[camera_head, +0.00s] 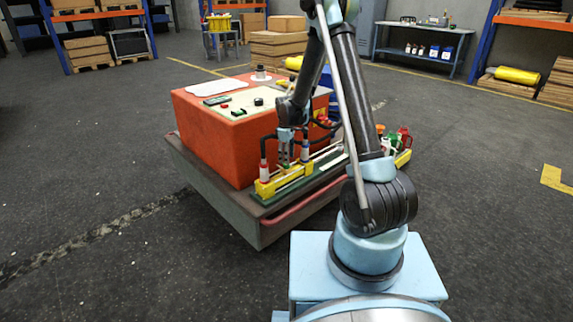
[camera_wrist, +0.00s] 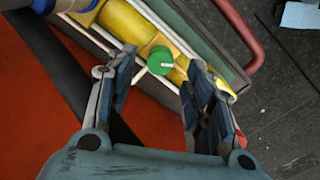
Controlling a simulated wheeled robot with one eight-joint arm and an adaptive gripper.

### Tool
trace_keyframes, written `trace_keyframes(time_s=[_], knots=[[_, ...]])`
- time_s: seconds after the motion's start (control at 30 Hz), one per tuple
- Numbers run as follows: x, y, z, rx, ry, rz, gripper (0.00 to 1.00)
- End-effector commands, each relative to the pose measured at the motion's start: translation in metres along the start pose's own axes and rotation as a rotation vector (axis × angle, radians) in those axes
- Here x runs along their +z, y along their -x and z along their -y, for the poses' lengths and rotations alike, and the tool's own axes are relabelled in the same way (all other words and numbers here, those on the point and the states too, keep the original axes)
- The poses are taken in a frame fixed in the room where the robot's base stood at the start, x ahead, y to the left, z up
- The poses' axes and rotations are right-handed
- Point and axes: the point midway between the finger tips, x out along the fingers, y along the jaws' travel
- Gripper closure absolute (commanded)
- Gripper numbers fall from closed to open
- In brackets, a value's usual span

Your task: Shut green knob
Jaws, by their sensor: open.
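The green knob (camera_wrist: 160,57) is a round cap on a yellow fitting (camera_wrist: 126,24), seen from above in the wrist view. My gripper (camera_wrist: 163,75) is open, with one finger to the left of the knob and one to the right. The knob shows between and a little beyond the fingertips, and I cannot tell the height gap. No contact is visible.
The orange box (camera_head: 205,140) stands on a dark base (camera_head: 215,195) with a red rail (camera_head: 310,207). White rods (camera_wrist: 105,40) run beside the yellow fitting. Small red and green items (camera_head: 399,138) stand at the base's far end.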

Motion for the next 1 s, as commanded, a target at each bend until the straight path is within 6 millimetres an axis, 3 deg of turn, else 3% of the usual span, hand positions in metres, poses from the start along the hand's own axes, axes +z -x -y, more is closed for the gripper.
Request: trace_keyframes(time_s=[0.3,0.73,0.93,1.0], knots=[[0.000,-0.033,0.000,0.000,0.000,0.000,0.52],[0.000,-0.038,0.000,0.000,0.000,0.000,0.52],[0.000,-0.038,0.000,0.000,0.000,0.000,0.97],[0.000,-0.038,0.000,0.000,0.000,0.000,0.97]])
